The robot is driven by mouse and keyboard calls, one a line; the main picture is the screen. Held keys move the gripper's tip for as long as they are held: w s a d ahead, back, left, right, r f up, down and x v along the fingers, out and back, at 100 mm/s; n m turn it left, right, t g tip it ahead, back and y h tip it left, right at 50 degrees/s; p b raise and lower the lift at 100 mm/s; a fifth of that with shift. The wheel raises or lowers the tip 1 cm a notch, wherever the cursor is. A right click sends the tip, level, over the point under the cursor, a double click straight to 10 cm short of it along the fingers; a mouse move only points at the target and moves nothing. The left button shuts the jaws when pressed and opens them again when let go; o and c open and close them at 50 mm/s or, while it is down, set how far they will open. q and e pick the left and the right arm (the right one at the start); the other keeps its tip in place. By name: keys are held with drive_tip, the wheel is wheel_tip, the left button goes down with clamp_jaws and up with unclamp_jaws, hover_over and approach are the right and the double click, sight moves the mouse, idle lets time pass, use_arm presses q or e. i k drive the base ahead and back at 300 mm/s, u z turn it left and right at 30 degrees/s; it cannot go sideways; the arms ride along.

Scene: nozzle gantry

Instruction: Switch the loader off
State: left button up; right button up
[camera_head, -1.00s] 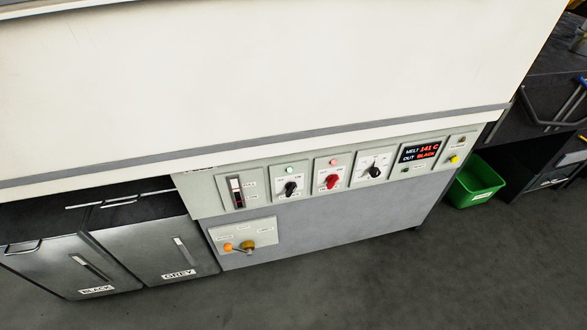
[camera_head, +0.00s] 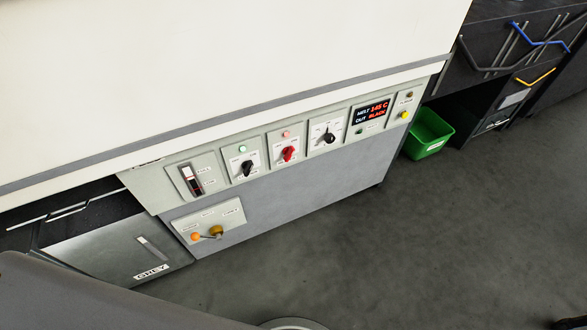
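The machine's control strip runs along the lower edge of a large white body. On it are a black rotary knob (camera_head: 247,168) under a lit green lamp (camera_head: 242,149) and a red rotary knob (camera_head: 289,153) under a lit pinkish-red lamp (camera_head: 286,134). Another black knob (camera_head: 329,138) sits on a dial plate to their right. The small labels are too blurred to read, so I cannot tell which knob is the loader's. Neither gripper is in view. A grey part, probably my own arm, covers the lower left.
A level gauge (camera_head: 190,179) is at the strip's left and a red-lettered display (camera_head: 371,112) at its right. A lower panel (camera_head: 209,222) has an orange-ended lever. A bin marked GREY (camera_head: 120,250) stands left, a green bin (camera_head: 430,135) right.

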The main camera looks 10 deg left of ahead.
sight(247, 166)
drive_tip(key=z, duration=1.65)
drive_tip(key=i, duration=1.7)
drive_tip(key=u, duration=3.8)
